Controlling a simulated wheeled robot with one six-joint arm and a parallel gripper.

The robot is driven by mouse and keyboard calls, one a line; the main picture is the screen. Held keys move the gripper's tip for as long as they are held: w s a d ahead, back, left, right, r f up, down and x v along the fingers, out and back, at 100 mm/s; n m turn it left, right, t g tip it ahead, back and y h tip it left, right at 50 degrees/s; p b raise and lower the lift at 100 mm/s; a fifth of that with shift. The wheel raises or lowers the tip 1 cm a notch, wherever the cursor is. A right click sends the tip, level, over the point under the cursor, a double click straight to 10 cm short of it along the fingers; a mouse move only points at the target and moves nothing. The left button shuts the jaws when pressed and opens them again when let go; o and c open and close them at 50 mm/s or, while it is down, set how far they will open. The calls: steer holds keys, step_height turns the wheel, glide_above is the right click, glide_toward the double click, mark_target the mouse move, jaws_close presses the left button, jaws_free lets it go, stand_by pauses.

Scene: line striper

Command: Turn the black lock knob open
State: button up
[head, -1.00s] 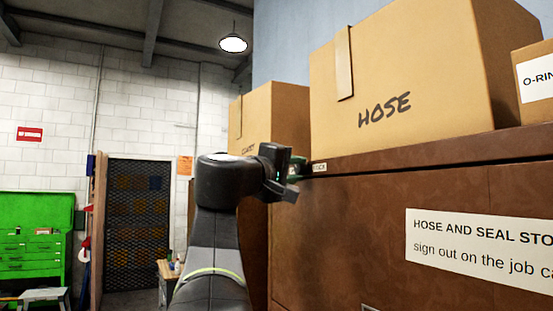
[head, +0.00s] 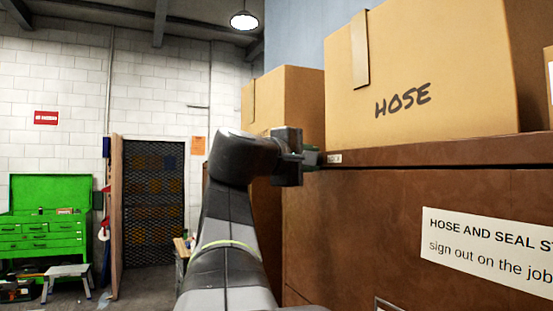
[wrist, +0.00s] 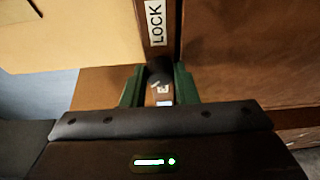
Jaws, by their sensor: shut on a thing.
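The black lock knob (wrist: 158,71) shows in the wrist view just below a white label reading LOCK (wrist: 155,22), on a narrow brown strip. My gripper (wrist: 160,77) is shut on it, with one green finger on each side. The knob has a light mark on its lower part. A second small label sits just below it, partly hidden by my gripper. In the head view my gripper (head: 308,157) is at the top edge of the brown cabinet (head: 350,225), and the knob is hidden there.
A HOSE carton (head: 430,80) stands on the cabinet, close beside my gripper. Another carton (head: 285,105) stands farther back at left. A green tool chest (head: 48,225) and a step stool (head: 67,275) stand far left. The floor between is mostly open.

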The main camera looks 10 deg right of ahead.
steer(key=o, duration=1)
steer(key=b+v, duration=0.4)
steer(key=v, duration=1)
steer(key=shift+d, duration=0.1)
steer(key=shift+d, duration=0.1)
steer(key=shift+p+x, duration=2)
steer(key=shift+x, duration=4.8)
steer(key=shift+w, duration=0.1)
